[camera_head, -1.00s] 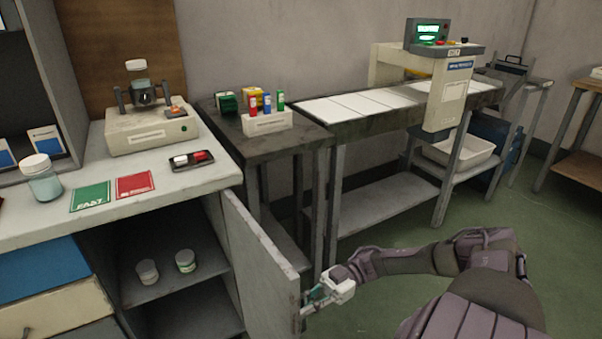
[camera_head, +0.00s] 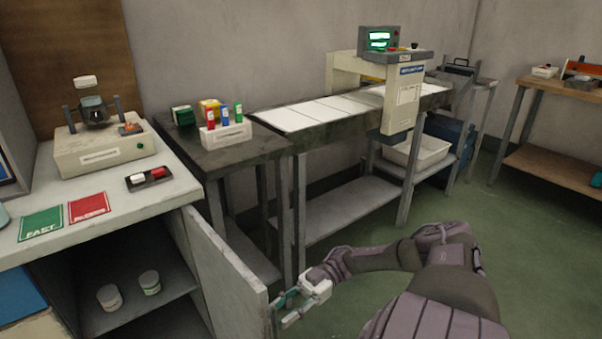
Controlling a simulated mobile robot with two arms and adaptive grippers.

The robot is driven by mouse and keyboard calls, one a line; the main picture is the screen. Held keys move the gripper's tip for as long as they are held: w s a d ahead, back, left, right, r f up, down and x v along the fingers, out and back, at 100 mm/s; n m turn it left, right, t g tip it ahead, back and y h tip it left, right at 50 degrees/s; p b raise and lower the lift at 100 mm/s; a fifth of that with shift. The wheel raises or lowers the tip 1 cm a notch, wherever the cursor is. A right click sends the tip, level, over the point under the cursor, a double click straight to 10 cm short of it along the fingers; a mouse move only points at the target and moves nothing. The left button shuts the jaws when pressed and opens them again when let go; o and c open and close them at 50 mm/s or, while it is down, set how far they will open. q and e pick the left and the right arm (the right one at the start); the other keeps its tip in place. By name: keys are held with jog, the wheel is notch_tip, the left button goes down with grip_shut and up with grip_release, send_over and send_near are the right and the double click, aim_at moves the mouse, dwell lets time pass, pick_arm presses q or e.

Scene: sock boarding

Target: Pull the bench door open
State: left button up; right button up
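The bench door (camera_head: 218,280) is a grey panel that stands swung open from the white-topped bench (camera_head: 135,217) at the left, with the shelf space behind it in view. My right gripper (camera_head: 285,306) is at the outer free edge of the door, low in the picture. Its fingers, with teal and white parts, are at the handle area. The handle is mostly hidden, and I cannot tell whether the fingers close on it. My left gripper is not in view.
A dark side table (camera_head: 215,158) with a rack of coloured bottles stands close behind the door. A conveyor table (camera_head: 340,122) is beyond it. Green floor (camera_head: 345,300) is clear to the right.

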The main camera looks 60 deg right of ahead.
jog(key=v, duration=0.9)
jog(key=shift+d, duration=0.2)
